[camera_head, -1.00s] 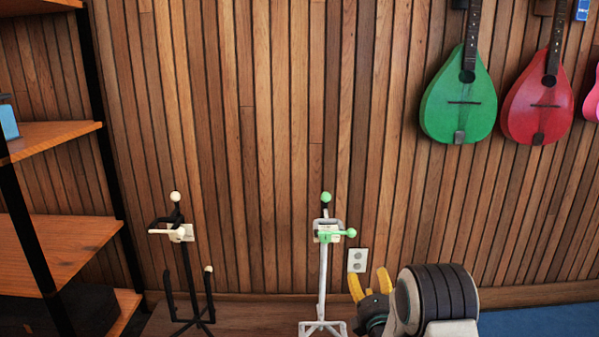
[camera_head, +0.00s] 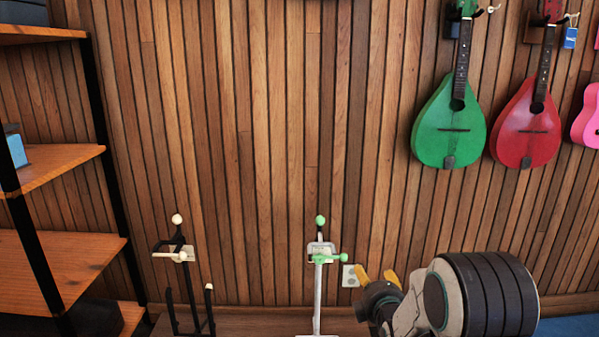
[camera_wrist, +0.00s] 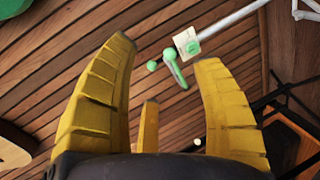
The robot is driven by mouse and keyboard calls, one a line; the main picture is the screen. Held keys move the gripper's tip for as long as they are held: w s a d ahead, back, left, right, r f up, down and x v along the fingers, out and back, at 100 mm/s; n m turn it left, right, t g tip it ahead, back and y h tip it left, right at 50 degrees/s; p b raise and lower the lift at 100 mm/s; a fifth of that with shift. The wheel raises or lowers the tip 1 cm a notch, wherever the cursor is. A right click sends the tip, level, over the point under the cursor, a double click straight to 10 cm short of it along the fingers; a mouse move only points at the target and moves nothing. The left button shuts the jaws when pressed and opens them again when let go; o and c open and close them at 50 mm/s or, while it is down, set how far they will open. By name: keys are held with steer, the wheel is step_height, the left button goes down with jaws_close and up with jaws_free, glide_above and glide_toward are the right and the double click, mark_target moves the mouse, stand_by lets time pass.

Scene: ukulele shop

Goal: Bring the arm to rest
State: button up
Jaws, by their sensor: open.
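My gripper (camera_head: 376,278) is at the lower right of the head view, in front of the wood-slat wall, with part of my arm beside it. In the wrist view my gripper's yellow fingers (camera_wrist: 165,65) are spread apart, and nothing is held between them. A white stand with green knobs (camera_head: 318,290) is just left of my gripper in the head view. In the wrist view its green-knobbed top (camera_wrist: 175,68) shows beyond the gap between the fingertips, apart from them.
A black stand with cream knobs (camera_head: 185,285) stands further left. A wooden shelf unit (camera_head: 65,262) fills the left edge. Green (camera_head: 449,128) and red (camera_head: 526,130) instruments hang on the wall at upper right, beside a pink one (camera_head: 588,120). A wall outlet (camera_head: 349,277) is behind my gripper.

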steer(key=s+r+m+g+p, duration=0.35)
steer(key=s+r+p, duration=0.45)
steer(key=r, duration=0.3)
steer(key=s+r+m+g+p, duration=0.2)
steer(key=s+r+m+p, duration=0.3)
steer(key=s+r+p, duration=0.5)
steer(key=s+r+m+g+p, duration=0.3)
steer(key=s+r+p, duration=0.3)
steer(key=s, duration=0.4)
steer(key=s+r+m+g+p, duration=0.3)
steer(key=s+r+m+p, duration=0.1)
steer(key=s+r+p, duration=0.3)
steer(key=s+r, duration=0.2)
steer(key=s, duration=0.2)
